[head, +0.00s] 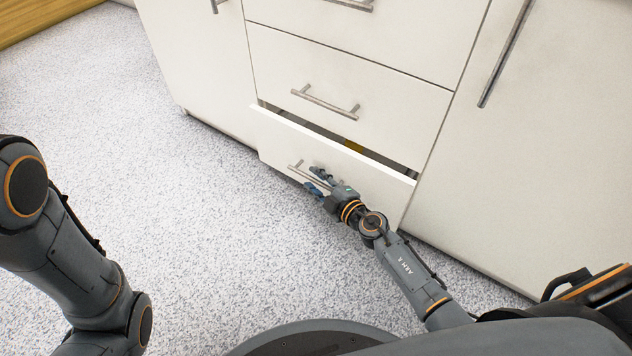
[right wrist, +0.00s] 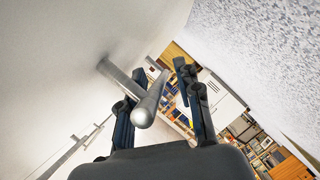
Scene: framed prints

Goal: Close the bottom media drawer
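The bottom drawer (head: 275,143) of the white cabinet stands partly open, with a dark gap along its top edge and something yellow just visible inside. Its metal bar handle (head: 297,168) is partly hidden by my right gripper. My right gripper (head: 314,180) is at the handle in front of the drawer. In the right wrist view, its two fingers (right wrist: 158,78) are spread apart, with the handle bar (right wrist: 150,98) running between them, nearer the left finger. Contact with the bar cannot be told. My left arm (head: 70,260) shows at the left, but its gripper is out of view.
The drawer above (head: 340,75) is shut, with its own bar handle (head: 325,102). Cabinet doors flank the drawers, the right one (head: 540,150) with a long handle. The speckled floor (head: 210,230) in front is clear. Shelves with books (right wrist: 190,80) show far off in the right wrist view.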

